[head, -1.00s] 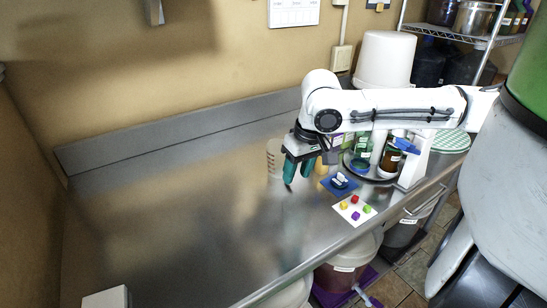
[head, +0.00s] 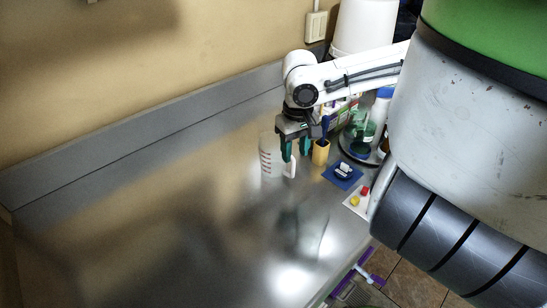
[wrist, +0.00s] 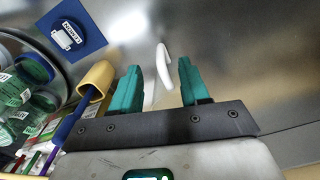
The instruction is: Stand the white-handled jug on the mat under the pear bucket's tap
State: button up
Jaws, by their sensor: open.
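The jug's body is mostly hidden there. A purple mat (head: 369,274) shows in part below the counter's front edge. The pear bucket cannot be identified.
The counter's left side is clear.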

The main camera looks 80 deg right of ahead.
aim_at(293, 163)
jog(key=shift+w+f, duration=0.2)
jog(key=shift+f, duration=3.8)
jog(key=shift+c, duration=0.3)
grip_shut()
